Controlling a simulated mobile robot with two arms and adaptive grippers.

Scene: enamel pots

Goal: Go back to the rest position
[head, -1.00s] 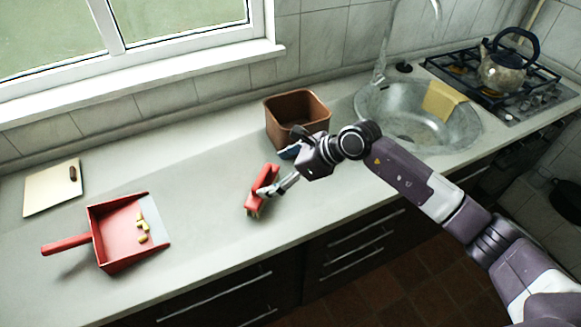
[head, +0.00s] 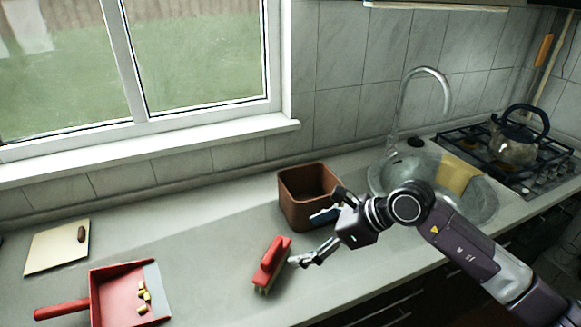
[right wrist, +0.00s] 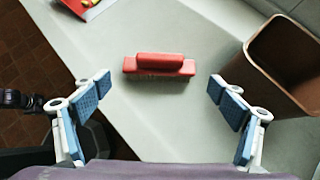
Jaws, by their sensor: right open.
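A red brush (head: 270,264) with pale bristles rests on the counter. It also shows in the right wrist view (right wrist: 158,65), ahead of the fingers and between their lines. My right gripper (head: 312,238) is open and empty, just right of the brush and apart from it. In the right wrist view its two blue-padded fingers (right wrist: 160,95) are spread wide with bare counter between them. One finger shows in front of the brown bin (head: 300,212) in the head view. My left gripper is not in view.
A red dustpan (head: 105,300) with several yellow bits lies at the left, near a cutting board (head: 50,252). The sink (head: 480,200) with a yellow cloth (head: 458,176) and a kettle (head: 515,145) on the hob are at the right. The counter between dustpan and brush is clear.

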